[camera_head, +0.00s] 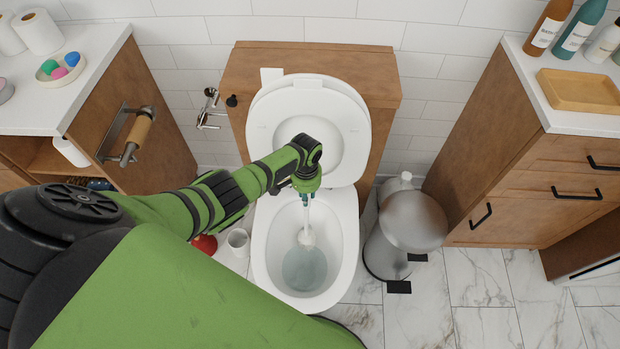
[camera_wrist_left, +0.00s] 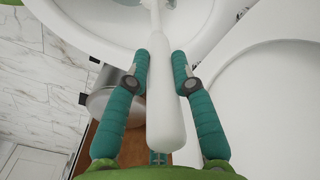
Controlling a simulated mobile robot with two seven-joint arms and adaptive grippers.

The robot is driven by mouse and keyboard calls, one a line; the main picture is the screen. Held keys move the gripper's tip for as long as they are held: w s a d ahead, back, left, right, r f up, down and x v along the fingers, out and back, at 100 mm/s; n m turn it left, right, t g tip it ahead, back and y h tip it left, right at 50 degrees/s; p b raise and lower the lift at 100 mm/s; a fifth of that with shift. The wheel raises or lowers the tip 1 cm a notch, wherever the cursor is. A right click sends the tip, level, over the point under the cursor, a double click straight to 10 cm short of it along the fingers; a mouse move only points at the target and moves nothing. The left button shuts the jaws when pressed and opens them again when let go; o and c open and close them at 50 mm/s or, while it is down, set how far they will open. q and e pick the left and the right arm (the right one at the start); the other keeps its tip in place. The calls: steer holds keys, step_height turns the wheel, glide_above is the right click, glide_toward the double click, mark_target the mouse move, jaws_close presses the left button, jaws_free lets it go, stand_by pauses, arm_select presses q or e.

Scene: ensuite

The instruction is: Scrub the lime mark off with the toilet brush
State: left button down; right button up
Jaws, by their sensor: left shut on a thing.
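The white toilet brush (camera_head: 307,238) points down inside the toilet bowl (camera_head: 262,250), its head near the back edge of the grey water. My left gripper (camera_head: 304,200) is above the bowl, shut on the brush handle. In the left wrist view the handle (camera_wrist_left: 165,115) runs between the teal fingers of my left gripper (camera_wrist_left: 162,58). The brush head is cut off at the top of that view. The lime mark cannot be made out in either view. My right gripper is not in view.
The toilet lid (camera_head: 262,125) is raised. A grey pedal bin (camera_head: 408,225) stands close on the right. A white cup-like holder (camera_head: 238,241) and a red object (camera_head: 205,244) are on the floor at left. Wooden cabinets flank both sides.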

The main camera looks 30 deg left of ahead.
arm_select(q)
steer(key=shift+a+r+p, duration=0.1)
steer(key=shift+a+p, duration=0.1)
steer(key=shift+p, duration=0.15)
steer(key=shift+w+d+b, duration=0.2)
steer(key=shift+d+b, duration=0.1)
steer(key=shift+d, duration=0.15)
steer(key=shift+w+d, duration=0.15)
steer(key=shift+s+a+p, duration=0.35)
steer(key=shift+a+p, duration=0.05)
steer(key=shift+a, duration=0.25)
steer(key=shift+s+a+p, duration=0.2)
steer(key=shift+s+a, duration=0.05)
steer(key=shift+a, duration=0.25)
steer(key=shift+s+a+p, duration=0.2)
steer(key=shift+s+a, duration=0.05)
steer(key=shift+a, duration=0.25)
stand_by(0.6)
